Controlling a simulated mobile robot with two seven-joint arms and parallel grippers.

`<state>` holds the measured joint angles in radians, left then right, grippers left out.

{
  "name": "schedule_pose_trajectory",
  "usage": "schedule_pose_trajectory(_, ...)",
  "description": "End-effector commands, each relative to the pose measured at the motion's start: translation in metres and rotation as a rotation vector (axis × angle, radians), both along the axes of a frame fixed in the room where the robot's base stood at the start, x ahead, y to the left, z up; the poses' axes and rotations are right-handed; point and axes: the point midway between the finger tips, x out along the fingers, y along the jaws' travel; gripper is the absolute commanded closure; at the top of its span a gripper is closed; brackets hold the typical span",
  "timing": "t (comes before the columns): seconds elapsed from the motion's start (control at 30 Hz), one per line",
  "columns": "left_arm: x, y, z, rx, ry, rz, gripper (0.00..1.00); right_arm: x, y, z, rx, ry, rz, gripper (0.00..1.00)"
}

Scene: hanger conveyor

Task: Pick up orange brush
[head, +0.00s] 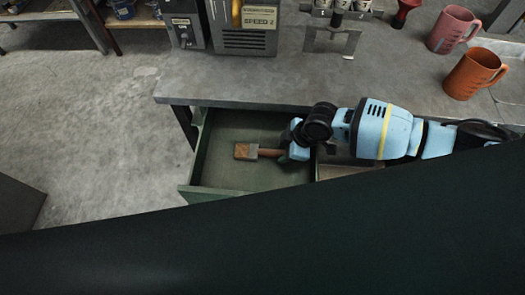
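The brush (247,151) lies in an open green drawer (212,190), with its brown-orange block end to the left and its handle pointing right. My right gripper (287,154) is at the right end of the handle, reaching in from the right. The fingertips overlap the handle end in the picture, and I cannot tell whether they are closed on it. My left gripper is not in view.
A grey workbench (330,85) stands above the drawer. On it are a grey machine (245,42), a pink mug (452,30) and an orange mug (473,74). A brownish item (340,171) shows in the drawer's right part, below my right arm.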

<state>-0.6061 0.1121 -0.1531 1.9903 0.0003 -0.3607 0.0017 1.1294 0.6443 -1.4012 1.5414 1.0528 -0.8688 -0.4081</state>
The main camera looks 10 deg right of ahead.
Motion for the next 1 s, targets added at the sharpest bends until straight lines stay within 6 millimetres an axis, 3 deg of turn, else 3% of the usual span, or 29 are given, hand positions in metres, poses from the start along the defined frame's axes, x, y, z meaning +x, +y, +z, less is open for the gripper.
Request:
schedule_pose_trajectory(0.03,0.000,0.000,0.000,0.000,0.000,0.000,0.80,0.000,0.000,0.000,0.000,0.000,0.000,0.71)
schedule_pose_trajectory(0.27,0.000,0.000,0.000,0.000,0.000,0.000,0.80,0.000,0.000,0.000,0.000,0.000,0.000,1.00)
schedule_pose_trajectory(0.63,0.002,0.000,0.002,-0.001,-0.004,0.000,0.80,0.000,0.000,0.007,0.001,-0.001,0.000,1.00)
schedule_pose_trajectory(1.0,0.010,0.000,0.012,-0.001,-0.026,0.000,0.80,0.001,0.000,0.072,0.002,-0.005,0.001,1.00)
